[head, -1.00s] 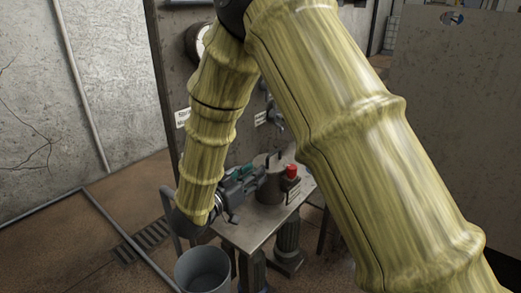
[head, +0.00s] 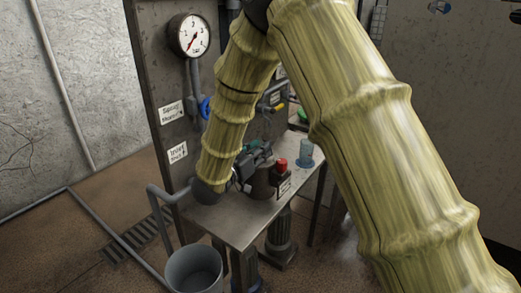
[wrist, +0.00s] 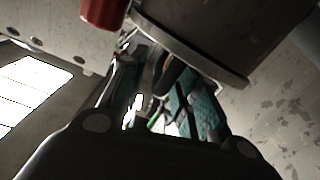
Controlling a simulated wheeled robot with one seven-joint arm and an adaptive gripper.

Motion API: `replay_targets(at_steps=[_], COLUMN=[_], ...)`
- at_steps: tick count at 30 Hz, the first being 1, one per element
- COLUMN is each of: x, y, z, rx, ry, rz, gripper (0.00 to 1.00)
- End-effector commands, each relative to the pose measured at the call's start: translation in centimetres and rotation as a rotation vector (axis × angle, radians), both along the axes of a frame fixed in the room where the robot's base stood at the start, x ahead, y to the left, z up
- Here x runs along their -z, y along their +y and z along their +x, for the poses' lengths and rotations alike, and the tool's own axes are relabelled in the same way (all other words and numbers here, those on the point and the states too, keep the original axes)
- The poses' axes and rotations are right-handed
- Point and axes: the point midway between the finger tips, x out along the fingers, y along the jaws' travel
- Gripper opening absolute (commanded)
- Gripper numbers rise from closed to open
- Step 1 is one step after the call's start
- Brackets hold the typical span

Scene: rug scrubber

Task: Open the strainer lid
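The strainer (head: 263,184) is a dark grey cylinder on the metal table. My gripper (head: 252,160) is at its upper left, in front of its top, so the lid and its handle are mostly hidden in the head view. In the wrist view, the strainer's rounded body and projecting rim (wrist: 205,58) fill the upper right. My gripper's teal-padded fingers (wrist: 160,85) reach to the rim, with a bright gap between them. A dark curved piece lies between the fingers; I cannot tell whether it is the lid handle or whether they grip it.
A red-topped part (head: 281,164) stands against the strainer, and its red cylinder shows in the wrist view (wrist: 103,12). A blue cup (head: 305,152) is on the table (head: 238,228) behind. A grey bucket (head: 194,273) stands in front. A panel with a gauge (head: 189,36) rises behind.

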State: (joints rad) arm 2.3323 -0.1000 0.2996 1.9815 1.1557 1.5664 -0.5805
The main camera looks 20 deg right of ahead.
Motion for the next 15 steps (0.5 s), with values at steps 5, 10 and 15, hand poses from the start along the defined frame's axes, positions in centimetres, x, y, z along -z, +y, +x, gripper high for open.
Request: replay_targets(at_steps=[5,10,15], x=[0.01,0.01,0.01], y=[-0.55,-0.56,-0.57], z=[0.27,0.27,0.26], rx=[0.002,0.002,0.002], ry=[0.000,0.000,0.000], rz=[0.000,0.000,0.000], gripper=[0.32,0.32,0.10])
